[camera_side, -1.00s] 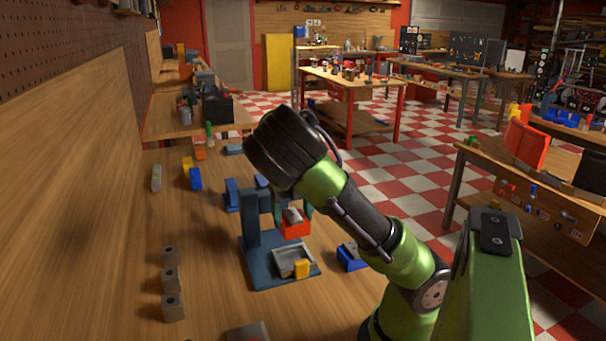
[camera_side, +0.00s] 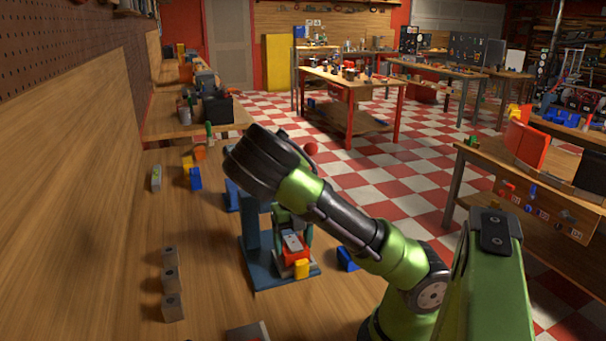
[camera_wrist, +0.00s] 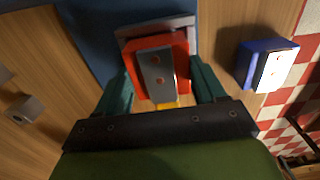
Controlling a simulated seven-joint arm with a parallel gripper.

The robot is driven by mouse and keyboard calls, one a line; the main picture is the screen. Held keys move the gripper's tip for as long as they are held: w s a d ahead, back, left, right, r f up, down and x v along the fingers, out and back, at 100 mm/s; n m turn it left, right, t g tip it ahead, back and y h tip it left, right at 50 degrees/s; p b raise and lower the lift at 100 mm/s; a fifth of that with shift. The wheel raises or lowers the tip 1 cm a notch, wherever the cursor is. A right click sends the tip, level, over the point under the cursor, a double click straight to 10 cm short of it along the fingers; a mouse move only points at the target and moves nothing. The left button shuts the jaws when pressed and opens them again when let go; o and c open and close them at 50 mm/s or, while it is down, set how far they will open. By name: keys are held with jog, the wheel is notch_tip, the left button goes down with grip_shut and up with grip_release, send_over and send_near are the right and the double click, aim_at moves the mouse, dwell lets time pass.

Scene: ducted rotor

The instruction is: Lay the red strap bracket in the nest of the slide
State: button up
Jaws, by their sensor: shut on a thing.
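The red strap bracket (camera_side: 295,256) is a red block with a grey metal strap on top; two holes show in the strap in the wrist view (camera_wrist: 157,72). My gripper (camera_wrist: 162,72) is shut on it, one dark green finger at each side. The bracket is over the slide's grey nest, whose rim (camera_wrist: 150,27) shows beyond it in the wrist view. It looks slightly turned against the nest. The slide's yellow tab (camera_side: 301,269) is at the near side. The bracket hides most of the nest, so I cannot tell whether it touches the floor.
The blue fixture base (camera_side: 262,272) carries a blue upright (camera_side: 252,228) beside my gripper.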

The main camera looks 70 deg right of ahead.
jog(key=shift+f, duration=0.4)
jog(key=o, duration=1.2)
